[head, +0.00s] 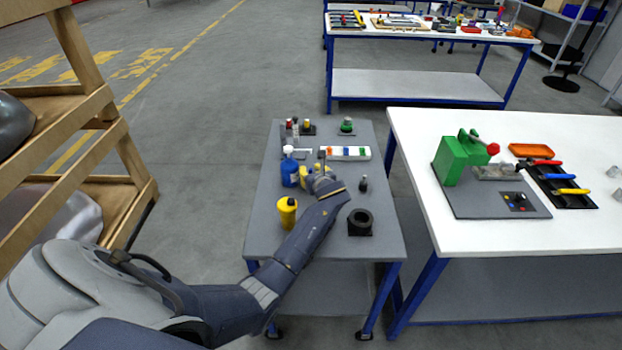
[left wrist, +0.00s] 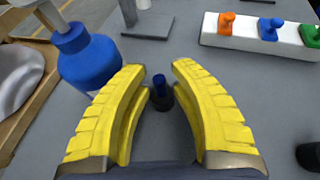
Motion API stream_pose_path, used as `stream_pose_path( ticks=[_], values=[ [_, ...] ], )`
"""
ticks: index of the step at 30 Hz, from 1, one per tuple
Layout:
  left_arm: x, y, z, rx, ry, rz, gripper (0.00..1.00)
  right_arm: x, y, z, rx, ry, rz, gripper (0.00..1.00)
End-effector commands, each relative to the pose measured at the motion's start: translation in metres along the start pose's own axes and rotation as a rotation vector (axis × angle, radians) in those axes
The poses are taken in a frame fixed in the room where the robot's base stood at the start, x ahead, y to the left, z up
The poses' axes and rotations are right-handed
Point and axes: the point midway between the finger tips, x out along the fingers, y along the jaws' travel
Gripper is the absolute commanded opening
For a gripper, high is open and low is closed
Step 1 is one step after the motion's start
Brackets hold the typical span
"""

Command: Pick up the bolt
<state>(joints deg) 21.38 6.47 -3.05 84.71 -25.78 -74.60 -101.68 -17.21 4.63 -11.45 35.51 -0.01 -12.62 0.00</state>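My left gripper (head: 309,175) is over the small grey table, and in the left wrist view its two yellow fingers (left wrist: 159,72) are open. A small upright piece with a blue top and dark base (left wrist: 160,92) stands between the fingers, with gaps visible on both sides. It may be the bolt; its shape is too small to be sure. In the head view the gripper and arm hide it. A small dark upright piece (head: 363,184) stands to the right of the gripper. My right gripper is not in view.
A blue bottle (head: 290,171) stands close left of the gripper, also in the left wrist view (left wrist: 88,62). A yellow container (head: 287,212), black ring holder (head: 360,222) and white strip with coloured pegs (head: 344,153) surround it. A white workbench (head: 420,125) is at right.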

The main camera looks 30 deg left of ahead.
Motion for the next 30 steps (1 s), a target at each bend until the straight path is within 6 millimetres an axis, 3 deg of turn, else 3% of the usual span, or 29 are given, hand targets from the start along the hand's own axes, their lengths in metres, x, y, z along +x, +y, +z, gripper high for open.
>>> stream_pose_path(
  ticks=[5, 21, 30],
  values=[
    [0.000, 0.000, 0.000, 0.000, 0.000, 0.000, 0.00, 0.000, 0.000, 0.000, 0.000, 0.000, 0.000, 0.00],
    [-0.001, 0.000, 0.000, 0.001, 0.003, 0.000, 0.00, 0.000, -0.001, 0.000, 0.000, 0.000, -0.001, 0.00],
    [-0.011, -0.001, 0.026, -0.003, -0.001, -0.001, 0.00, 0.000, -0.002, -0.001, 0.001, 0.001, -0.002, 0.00]
  ],
)
